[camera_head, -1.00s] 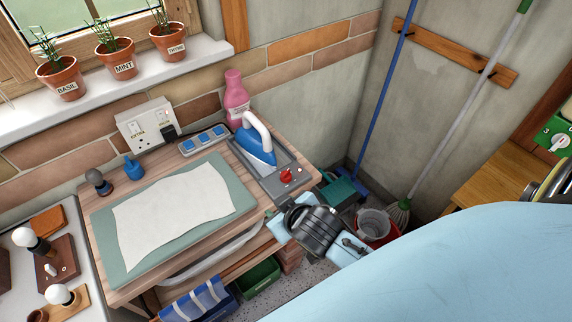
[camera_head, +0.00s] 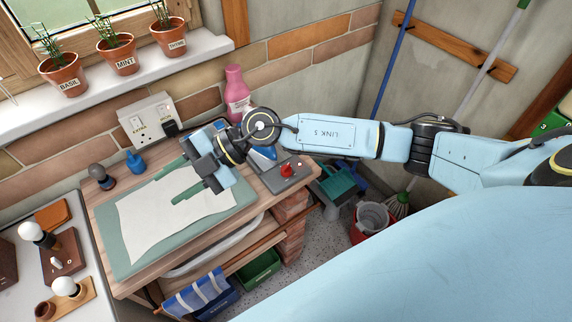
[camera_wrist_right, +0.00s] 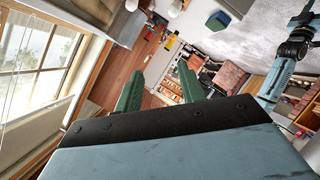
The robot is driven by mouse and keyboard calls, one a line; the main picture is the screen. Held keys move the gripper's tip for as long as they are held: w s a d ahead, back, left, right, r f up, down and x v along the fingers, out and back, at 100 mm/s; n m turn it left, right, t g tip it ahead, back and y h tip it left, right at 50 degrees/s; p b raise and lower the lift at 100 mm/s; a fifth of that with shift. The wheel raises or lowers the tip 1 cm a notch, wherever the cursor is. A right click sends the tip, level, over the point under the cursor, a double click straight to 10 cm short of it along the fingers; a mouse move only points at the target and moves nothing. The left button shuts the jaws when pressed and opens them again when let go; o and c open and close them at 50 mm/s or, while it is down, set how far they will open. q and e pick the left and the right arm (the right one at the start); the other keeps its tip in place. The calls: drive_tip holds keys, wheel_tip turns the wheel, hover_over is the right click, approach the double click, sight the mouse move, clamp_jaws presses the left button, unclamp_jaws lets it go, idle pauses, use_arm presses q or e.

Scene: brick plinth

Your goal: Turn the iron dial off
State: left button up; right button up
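The red iron dial (camera_head: 286,170) sits on the grey iron stand (camera_head: 275,182) at the right end of the wooden bench. The blue and white iron (camera_head: 264,153) on the stand is mostly hidden behind my right arm. My right gripper (camera_head: 178,182) is over the white cloth, left of the dial and apart from it. Its two green fingers point left and are spread with nothing between them. The fingers also show in the right wrist view (camera_wrist_right: 160,88), with the dial out of that view. My left gripper is in neither view.
A pink bottle (camera_head: 236,92) stands behind the iron. A socket box (camera_head: 146,121) is on the brick wall, with a small blue bottle (camera_head: 135,165) below it. Potted herbs line the sill. A red bucket (camera_head: 357,234) stands on the floor to the right.

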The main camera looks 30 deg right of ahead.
drive_tip(key=w+d+f+g+h, duration=0.1)
drive_tip(key=w+d+f+h, duration=0.15)
drive_tip(key=d, duration=0.35)
drive_tip(key=w+d+f+h, duration=0.1)
drive_tip(key=d+f+h, duration=0.3)
drive_tip(key=d, duration=0.1)
drive_tip(key=m+g+h, duration=0.1)
drive_tip(key=m+h, duration=0.2)
drive_tip(key=h, duration=0.4)
hover_over(286, 166)
wheel_tip(286, 166, down, 13)
drive_tip(key=shift+f, duration=0.2)
drive_tip(key=c, duration=0.7)
